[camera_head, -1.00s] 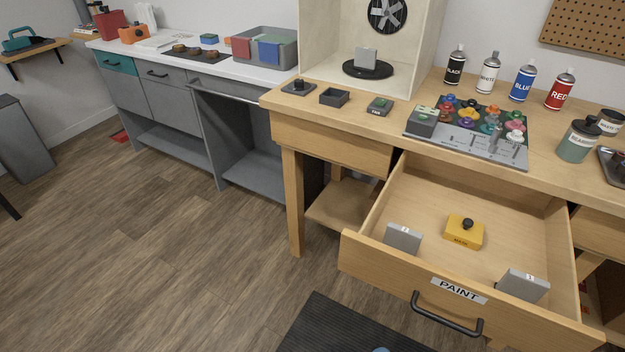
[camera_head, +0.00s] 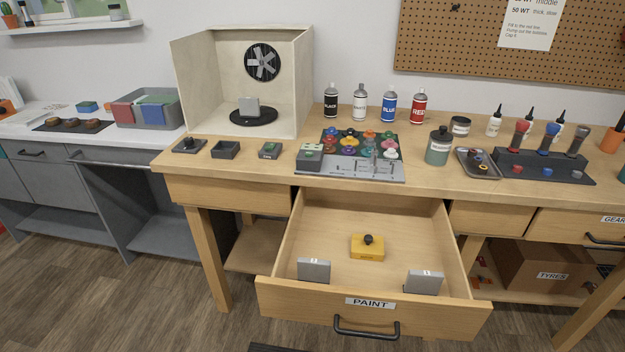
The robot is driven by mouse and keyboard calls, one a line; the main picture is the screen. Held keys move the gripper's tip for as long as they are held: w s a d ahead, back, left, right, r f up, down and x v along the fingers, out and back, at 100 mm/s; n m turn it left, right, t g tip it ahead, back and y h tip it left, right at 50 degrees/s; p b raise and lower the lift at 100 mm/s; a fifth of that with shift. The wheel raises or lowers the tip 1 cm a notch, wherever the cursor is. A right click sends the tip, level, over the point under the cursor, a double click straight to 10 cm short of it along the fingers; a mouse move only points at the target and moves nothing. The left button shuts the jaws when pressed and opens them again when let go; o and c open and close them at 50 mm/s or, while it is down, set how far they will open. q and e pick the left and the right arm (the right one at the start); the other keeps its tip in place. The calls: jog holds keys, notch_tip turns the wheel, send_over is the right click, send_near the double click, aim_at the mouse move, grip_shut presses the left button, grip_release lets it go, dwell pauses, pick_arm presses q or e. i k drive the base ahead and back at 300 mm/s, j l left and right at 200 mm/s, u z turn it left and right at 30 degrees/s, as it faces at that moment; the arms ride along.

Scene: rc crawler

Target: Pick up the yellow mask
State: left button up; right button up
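The yellow mask (camera_head: 368,248) is a small yellow block with a black knob on top. It lies in the open drawer labelled PAINT (camera_head: 292,250), near the middle of the drawer floor. Two grey blocks stand near the drawer's front wall, a left one (camera_head: 314,270) and a right one (camera_head: 424,282). Neither of my grippers shows in the head view.
The wooden workbench (camera_head: 455,182) above the drawer holds a spray booth (camera_head: 205,90), a rack of coloured knobs (camera_head: 330,168), spray cans (camera_head: 388,104) and a green jar (camera_head: 439,146). The open drawer juts out over the floor. A grey bench (camera_head: 110,155) stands at left.

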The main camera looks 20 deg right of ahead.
aim_at(367, 247)
jog(key=l+z, duration=0.1)
jog(key=z, duration=0.9)
jog(key=i+j, duration=0.05)
